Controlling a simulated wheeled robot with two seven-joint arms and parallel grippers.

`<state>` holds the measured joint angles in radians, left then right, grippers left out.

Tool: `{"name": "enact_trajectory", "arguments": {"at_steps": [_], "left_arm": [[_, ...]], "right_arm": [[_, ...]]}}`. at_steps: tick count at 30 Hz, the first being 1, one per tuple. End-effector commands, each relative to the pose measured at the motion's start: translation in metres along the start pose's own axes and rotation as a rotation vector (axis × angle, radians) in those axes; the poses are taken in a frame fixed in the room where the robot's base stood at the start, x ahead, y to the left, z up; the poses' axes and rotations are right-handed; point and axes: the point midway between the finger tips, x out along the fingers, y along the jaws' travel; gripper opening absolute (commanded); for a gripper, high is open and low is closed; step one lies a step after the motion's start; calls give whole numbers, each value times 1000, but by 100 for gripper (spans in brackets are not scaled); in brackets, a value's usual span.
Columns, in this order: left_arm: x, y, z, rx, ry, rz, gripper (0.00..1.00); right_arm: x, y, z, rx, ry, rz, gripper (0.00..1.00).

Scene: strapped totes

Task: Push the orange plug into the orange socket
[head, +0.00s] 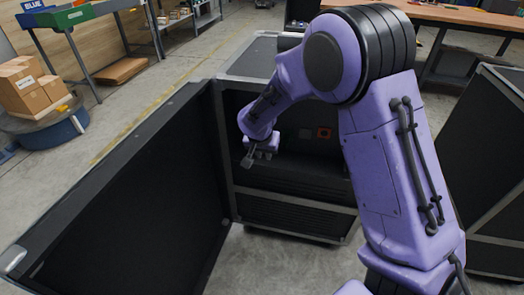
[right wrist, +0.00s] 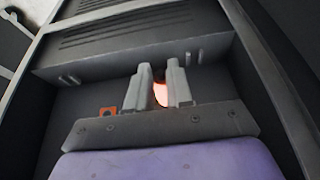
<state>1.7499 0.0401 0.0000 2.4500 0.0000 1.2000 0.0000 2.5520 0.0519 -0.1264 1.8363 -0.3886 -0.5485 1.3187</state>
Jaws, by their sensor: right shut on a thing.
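The orange socket (head: 324,133) is a small square on the dark panel inside the open case; in the right wrist view its orange frame (right wrist: 107,112) shows left of the fingers. My right gripper (head: 258,154) is inside the case opening, left of the socket in the head view. In the right wrist view its two grey fingers (right wrist: 162,88) are shut on the orange plug (right wrist: 160,94), which shows as a bright orange patch between them. The plug is apart from the socket. The plug is not distinguishable in the head view. My left gripper is out of view.
The black case (head: 290,215) has its door (head: 130,215) swung open on the left. A dim grey square (head: 305,133) sits beside the socket. Another black case (head: 490,160) stands at the right. Cartons (head: 32,88) and workbenches are farther back.

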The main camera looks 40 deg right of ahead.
Motion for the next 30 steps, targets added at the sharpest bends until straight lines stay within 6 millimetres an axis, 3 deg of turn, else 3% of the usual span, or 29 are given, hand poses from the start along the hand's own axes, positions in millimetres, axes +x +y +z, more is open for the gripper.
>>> {"name": "enact_trajectory", "arguments": {"at_steps": [11,14,24,30], "left_arm": [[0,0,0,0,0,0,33],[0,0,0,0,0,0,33],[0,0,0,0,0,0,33],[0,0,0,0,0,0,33]], "right_arm": [[-2,-4,5,-29,-5,-12,0],[-11,-15,24,-128,-15,-57,0],[-64,-56,128,-700,-11,-294,0],[-73,-60,145,-804,1,-333,0]]}}
